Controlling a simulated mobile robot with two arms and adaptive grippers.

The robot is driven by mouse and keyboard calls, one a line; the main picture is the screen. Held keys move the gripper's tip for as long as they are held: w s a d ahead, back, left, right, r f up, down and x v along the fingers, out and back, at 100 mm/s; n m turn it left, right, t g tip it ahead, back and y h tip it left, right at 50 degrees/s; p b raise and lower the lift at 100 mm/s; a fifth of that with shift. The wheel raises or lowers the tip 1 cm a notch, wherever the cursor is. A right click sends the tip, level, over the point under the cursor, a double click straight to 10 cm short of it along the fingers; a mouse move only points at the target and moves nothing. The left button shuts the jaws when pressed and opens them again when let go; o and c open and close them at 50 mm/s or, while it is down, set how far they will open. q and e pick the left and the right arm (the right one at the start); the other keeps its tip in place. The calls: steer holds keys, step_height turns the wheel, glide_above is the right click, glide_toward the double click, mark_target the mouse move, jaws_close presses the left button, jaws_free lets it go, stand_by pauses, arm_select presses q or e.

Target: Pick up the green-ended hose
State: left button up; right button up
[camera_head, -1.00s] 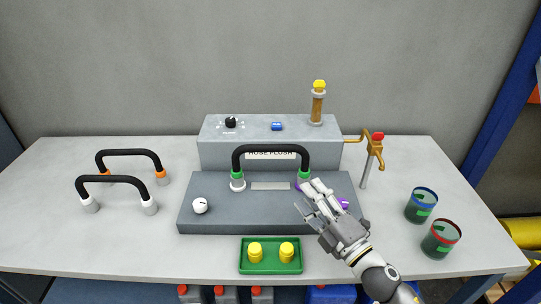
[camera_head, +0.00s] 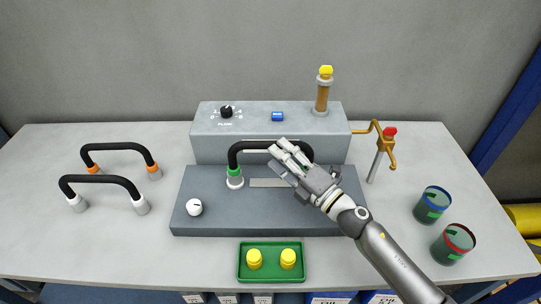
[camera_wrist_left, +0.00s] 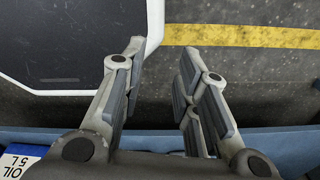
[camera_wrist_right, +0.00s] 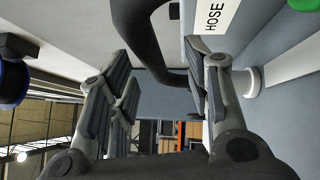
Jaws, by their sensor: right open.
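The green-ended hose (camera_head: 234,157) is a black arch with green collars, standing on the dark grey base of the flush unit. Its left green end shows in the head view, and its right end is hidden behind my right gripper. My right gripper (camera_head: 279,156) is open at the right side of the arch. In the right wrist view the black hose (camera_wrist_right: 146,38) passes by the fingers of my right gripper (camera_wrist_right: 166,88), and I cannot tell whether they touch it. My left gripper (camera_wrist_left: 159,72) is open and empty above the floor, outside the head view.
Orange-ended (camera_head: 118,146) and white-ended (camera_head: 100,179) hoses stand at the left. A green tray (camera_head: 271,278) with yellow caps lies in front. A brass tap (camera_head: 388,149) and blue-rimmed (camera_head: 432,205) and red-rimmed (camera_head: 453,244) cups stand at the right.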

mark_target(271, 144)
steer(key=w+a, duration=0.1)
steer(key=w+a+r+p, duration=0.1)
steer(key=shift+w+a+r, duration=0.2)
steer(key=shift+a+r, duration=0.05)
steer(key=shift+a, duration=0.1)
steer(key=shift+w+a, duration=0.4)
steer(key=shift+a, duration=0.05)
steer(key=shift+d+f, duration=0.1)
steer(key=c, duration=0.4)
jaws_close()
arm_select(q)
steer(key=shift+w+r, duration=0.95)
steer(key=shift+w, duration=0.05)
